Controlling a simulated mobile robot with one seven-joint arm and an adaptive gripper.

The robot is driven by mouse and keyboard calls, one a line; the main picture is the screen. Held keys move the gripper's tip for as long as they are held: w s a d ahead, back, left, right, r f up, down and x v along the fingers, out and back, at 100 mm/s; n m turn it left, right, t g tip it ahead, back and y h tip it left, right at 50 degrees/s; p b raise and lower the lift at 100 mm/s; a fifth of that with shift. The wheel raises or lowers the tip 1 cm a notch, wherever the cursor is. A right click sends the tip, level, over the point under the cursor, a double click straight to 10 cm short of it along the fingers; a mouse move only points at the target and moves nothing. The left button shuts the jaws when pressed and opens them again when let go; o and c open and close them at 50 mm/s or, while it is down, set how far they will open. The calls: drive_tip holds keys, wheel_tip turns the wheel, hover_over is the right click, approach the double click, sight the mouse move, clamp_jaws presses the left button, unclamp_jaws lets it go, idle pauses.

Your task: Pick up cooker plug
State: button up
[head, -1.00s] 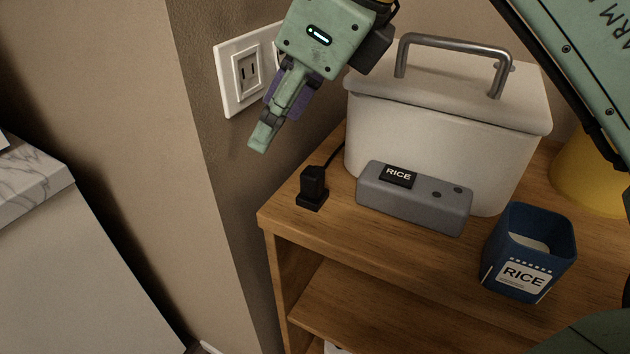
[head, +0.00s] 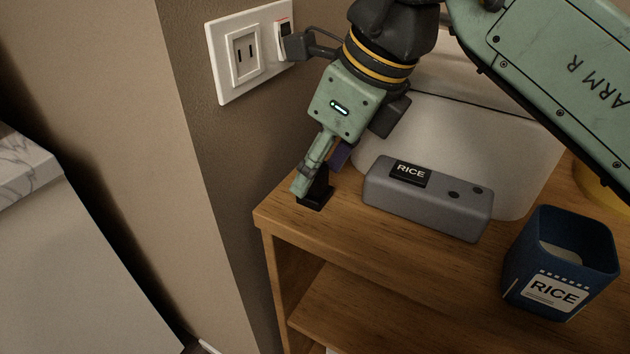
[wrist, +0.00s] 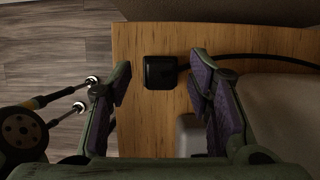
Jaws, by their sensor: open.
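The black cooker plug (head: 317,190) stands on the wooden cabinet top near its left front corner. In the head view my gripper (head: 308,182) is down at the plug and its finger covers part of it. In the wrist view the plug (wrist: 160,72) shows between the two open fingers of my gripper (wrist: 162,84), with a gap on each side. The fingers have purple inner pads. A black cord (wrist: 250,57) runs from the plug to the right in the wrist view.
A grey block labelled RICE (head: 428,198) lies right of the plug, before the white cooker (head: 450,140). A blue RICE cup (head: 560,262) stands further right. A wall outlet (head: 243,55) is behind on the left. The cabinet's front edge (head: 330,258) is close.

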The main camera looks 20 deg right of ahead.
drive_tip(key=shift+w+a+f, duration=0.15)
drive_tip(key=shift+w+f, duration=0.05)
drive_tip(key=shift+f, duration=0.5)
drive_tip(key=shift+c, duration=0.3)
clamp_jaws()
